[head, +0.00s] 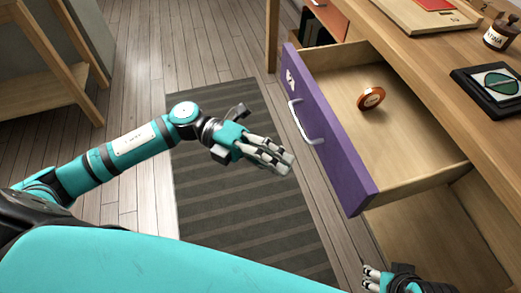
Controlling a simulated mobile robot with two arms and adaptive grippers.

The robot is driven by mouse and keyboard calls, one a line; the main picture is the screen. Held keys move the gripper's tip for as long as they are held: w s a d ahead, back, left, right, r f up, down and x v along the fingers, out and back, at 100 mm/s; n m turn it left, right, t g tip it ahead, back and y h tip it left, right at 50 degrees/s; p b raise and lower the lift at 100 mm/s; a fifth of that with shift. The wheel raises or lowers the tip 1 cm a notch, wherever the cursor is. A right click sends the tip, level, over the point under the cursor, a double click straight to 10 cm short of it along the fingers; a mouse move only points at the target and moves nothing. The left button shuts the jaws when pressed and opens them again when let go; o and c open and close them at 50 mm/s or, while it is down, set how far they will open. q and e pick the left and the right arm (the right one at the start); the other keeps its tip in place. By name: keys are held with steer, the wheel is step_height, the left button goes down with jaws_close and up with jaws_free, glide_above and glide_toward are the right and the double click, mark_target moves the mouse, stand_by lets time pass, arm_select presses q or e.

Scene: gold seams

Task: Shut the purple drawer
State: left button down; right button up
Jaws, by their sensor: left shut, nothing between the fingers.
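The purple drawer (333,155) is pulled well out of the wooden desk. Its purple front faces left and carries a pale curved handle (303,122) and a small white mark. The inside is bare pale wood apart from one round item. My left gripper (287,163) is shut and empty, just left of the drawer front and near the handle. A narrow gap shows between them in the picture; the true distance is hard to judge. My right gripper (371,278) shows only partly at the bottom edge, below the drawer's near corner, and its fingers are too cut off to read.
A round orange-brown tin (371,97) lies in the drawer. The desk top (430,45) holds a jar (501,33), a dark framed leaf picture (497,85) and a tray with a red item. A striped rug (240,215) covers the floor left of the drawer. A wooden shelf stands upper left.

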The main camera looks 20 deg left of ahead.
mark_target(337, 176)
arm_select(q)
steer(key=shift+w+d, duration=0.3)
steer(key=shift+d, duration=0.75)
steer(key=shift+w+d, duration=0.35)
steer(key=shift+d, duration=0.65)
steer(key=shift+w+d, duration=0.3)
steer(key=shift+d, duration=0.75)
arm_select(e)
steer(key=shift+f, duration=0.2)
